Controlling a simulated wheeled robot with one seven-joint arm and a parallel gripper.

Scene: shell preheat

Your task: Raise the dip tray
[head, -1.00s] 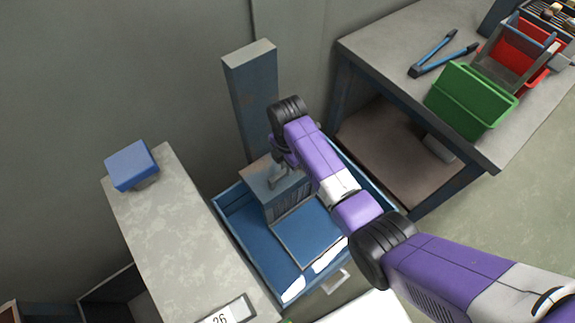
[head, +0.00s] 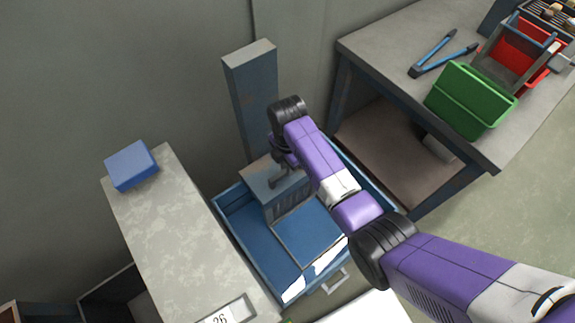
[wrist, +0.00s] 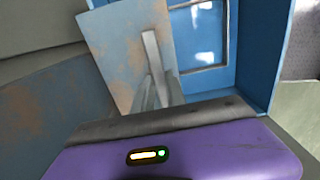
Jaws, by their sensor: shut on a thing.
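A blue open-topped tank (head: 234,237) stands between the grey counter and the workbench. A framed blue panel (head: 309,233), seemingly the dip tray, lies inside it, with bright white patches near the tank's front. A worn blue-grey box (head: 262,178) stands at the tank's back end. My gripper (head: 280,182) reaches down at the top of this box, shut on a slim grey bar-like handle (wrist: 150,52). The wrist view shows the handle against the box's worn top (wrist: 118,45), with the tank (wrist: 280,55) beyond. The exact finger contact is partly hidden.
A tall worn post (head: 252,90) stands behind the box. A grey counter (head: 180,240) with a blue block (head: 132,165) is at left. A workbench (head: 385,60) at right holds blue-handled tongs (head: 440,57), a green bin (head: 470,100) and a red bin (head: 520,50).

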